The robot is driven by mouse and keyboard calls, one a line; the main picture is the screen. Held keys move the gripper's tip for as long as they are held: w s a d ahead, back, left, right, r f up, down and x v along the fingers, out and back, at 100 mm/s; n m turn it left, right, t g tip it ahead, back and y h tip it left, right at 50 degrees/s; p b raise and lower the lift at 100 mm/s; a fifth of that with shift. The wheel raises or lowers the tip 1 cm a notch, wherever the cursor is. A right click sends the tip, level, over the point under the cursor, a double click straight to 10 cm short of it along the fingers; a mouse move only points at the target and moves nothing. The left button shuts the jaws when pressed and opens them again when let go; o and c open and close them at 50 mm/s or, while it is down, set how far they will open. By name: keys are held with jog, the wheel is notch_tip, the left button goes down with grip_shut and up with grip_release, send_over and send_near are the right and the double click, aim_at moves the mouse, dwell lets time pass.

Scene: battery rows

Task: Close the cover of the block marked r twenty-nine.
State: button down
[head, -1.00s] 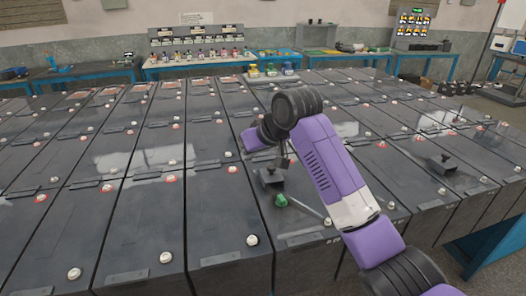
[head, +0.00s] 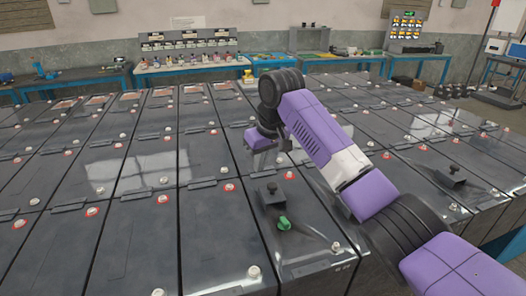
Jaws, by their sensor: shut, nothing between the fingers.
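Rows of dark grey battery blocks fill the view, and I cannot read an r twenty-nine mark on any of them. On the top of one block (head: 318,262), right of centre, sits a small black box with a knob (head: 271,194). A green knob-like piece (head: 284,223) with a thin rod lies just in front of it. I cannot tell whether any cover is open. My gripper (head: 268,160) hangs beyond the black box, apart from it in the picture. Its fingers are small, shut and empty. My purple arm hides part of the blocks behind it.
Another black box with a knob (head: 452,176) sits on a block at the right. White and red-ringed terminals stud the block tops. Blue workbenches (head: 190,68) with bottles and equipment stand along the back wall. Open floor shows at the far right.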

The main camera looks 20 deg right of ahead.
aim_at(272, 193)
jog(key=shift+x, duration=1.1)
jog(key=shift+s+d+p, duration=0.3)
jog(key=shift+s, duration=0.7)
jog(key=shift+s+d+p, duration=0.25)
jog(key=shift+s+p, duration=0.05)
jog(key=shift+s, duration=0.7)
